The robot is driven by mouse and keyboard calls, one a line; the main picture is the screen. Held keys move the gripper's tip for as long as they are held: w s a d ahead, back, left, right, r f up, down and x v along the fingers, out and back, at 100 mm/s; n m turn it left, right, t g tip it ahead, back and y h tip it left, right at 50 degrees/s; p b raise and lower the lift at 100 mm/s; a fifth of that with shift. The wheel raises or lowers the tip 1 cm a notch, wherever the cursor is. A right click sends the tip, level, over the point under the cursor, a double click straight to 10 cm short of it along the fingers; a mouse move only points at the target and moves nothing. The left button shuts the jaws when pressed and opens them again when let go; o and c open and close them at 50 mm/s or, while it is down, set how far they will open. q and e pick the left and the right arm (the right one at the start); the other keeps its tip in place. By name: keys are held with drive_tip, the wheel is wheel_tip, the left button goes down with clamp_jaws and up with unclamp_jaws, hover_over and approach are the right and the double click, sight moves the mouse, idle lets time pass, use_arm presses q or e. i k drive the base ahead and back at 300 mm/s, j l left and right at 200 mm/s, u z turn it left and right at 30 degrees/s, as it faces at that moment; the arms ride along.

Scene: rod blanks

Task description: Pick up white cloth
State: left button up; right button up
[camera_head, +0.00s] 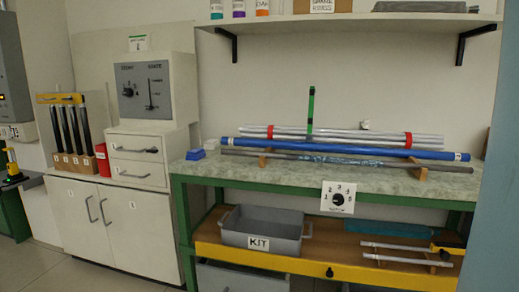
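I cannot make out a clearly white cloth in the head view. A small pale item (212,144) lies on the left end of the workbench (300,176), beside a blue block (195,154); it is too small to identify. A flat teal piece (390,228), perhaps cloth, lies on the lower shelf. Neither of my grippers is in view.
Silver rods with red bands, a blue tube (340,147) and a dark rod (340,159) lie along the bench. A grey KIT bin (262,229) and short rods stand below. A white cabinet (102,215) stands left. A grey-blue upright surface blocks the right edge.

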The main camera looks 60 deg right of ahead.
sight(210, 144)
drive_tip(key=z, duration=1.4)
